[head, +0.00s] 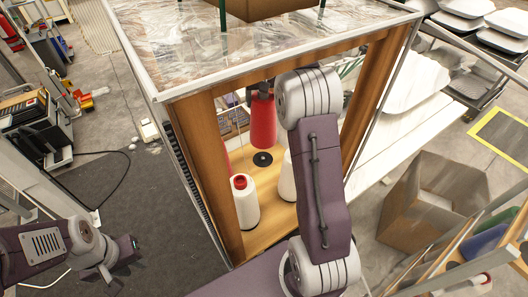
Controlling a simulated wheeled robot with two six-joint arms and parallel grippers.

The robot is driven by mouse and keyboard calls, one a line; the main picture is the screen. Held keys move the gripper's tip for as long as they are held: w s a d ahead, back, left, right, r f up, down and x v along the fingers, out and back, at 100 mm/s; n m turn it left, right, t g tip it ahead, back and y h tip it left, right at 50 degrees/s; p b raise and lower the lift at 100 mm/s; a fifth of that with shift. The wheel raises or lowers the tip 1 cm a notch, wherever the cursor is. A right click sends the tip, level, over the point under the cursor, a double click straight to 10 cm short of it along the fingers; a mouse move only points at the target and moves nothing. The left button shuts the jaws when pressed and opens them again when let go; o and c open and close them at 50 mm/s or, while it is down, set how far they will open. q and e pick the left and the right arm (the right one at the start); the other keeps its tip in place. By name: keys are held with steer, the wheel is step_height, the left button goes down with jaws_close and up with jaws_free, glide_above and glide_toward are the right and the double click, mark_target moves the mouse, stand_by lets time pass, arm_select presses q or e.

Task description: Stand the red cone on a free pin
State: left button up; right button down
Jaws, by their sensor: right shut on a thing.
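The red cone (263,122) hangs upright inside the wooden cabinet, with my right gripper (262,90) shut on its top. Below it, a black round disc (262,159) lies on the wooden shelf (267,234); the cone's lower end appears above the disc, and I cannot tell whether they touch. Another white cone (287,180) is partly hidden behind my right arm. A sliver of another red thing (227,158) shows beside the left post. My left gripper (127,250) is low at left, away from the cabinet; its jaws are unclear.
The wooden posts (210,165) frame the opening narrowly on both sides. A plastic-covered top (240,50) lies above it. A cardboard box (430,205) stands on the floor at right.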

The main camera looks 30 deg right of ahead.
mark_target(262, 122)
steer(key=shift+a, duration=0.2)
step_height(262, 122, down, 6)
steer(key=shift+s+r, duration=0.1)
steer(key=shift+r, duration=0.15)
step_height(262, 122, down, 4)
steer(key=shift+r+p, duration=0.1)
steer(key=shift+p, duration=0.25)
steer(key=shift+f, duration=0.3)
steer(key=shift+c, duration=0.9)
jaws_free()
